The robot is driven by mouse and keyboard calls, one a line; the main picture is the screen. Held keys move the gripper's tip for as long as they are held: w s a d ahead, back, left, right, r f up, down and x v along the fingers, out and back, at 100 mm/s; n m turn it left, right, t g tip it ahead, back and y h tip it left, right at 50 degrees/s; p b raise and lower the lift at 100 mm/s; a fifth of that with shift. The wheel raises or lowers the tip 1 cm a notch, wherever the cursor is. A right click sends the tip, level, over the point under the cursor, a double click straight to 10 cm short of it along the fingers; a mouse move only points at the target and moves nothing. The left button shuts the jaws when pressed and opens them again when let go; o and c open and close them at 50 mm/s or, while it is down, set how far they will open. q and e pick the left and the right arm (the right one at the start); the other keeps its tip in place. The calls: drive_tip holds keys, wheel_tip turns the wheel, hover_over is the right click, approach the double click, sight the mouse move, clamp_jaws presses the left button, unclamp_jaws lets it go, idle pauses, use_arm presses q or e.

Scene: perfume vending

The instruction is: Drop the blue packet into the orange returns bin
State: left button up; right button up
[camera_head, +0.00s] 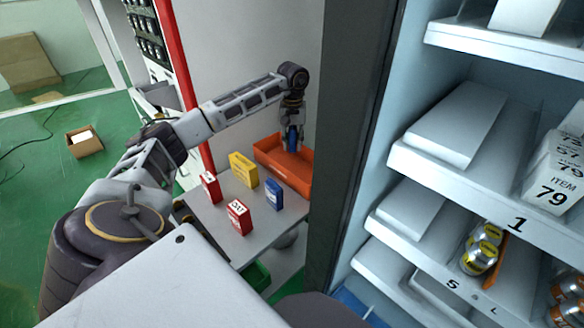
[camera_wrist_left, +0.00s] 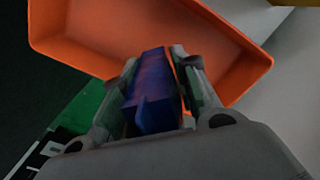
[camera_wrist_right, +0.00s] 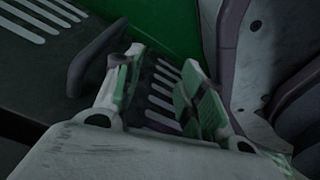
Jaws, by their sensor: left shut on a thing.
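My left gripper (camera_head: 292,146) is shut on a blue packet (camera_head: 291,137) at the orange returns bin (camera_head: 281,176). The left wrist view shows the blue packet (camera_wrist_left: 152,88) between the two fingers of the left gripper (camera_wrist_left: 163,85), with the orange bin (camera_wrist_left: 215,50) beyond it. In the head view the packet overlaps the bin's back part; its exact height over the bin floor is hard to tell. My right gripper (camera_wrist_right: 160,85) shows only in the right wrist view, its fingers apart and nothing between them.
On the grey table (camera_head: 223,215) stand a yellow box (camera_head: 243,170), two red boxes (camera_head: 237,217) (camera_head: 210,187) and another blue box (camera_head: 274,194), in front of the bin. A dark cabinet edge (camera_head: 355,130) and stocked shelves (camera_head: 430,165) are to the right.

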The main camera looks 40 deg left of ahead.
use_arm(q)
drive_tip(key=o, duration=1.1)
drive_tip(key=shift+r, duration=5.95)
use_arm(e)
drive_tip(key=shift+a, duration=0.1)
drive_tip(key=shift+s, duration=0.1)
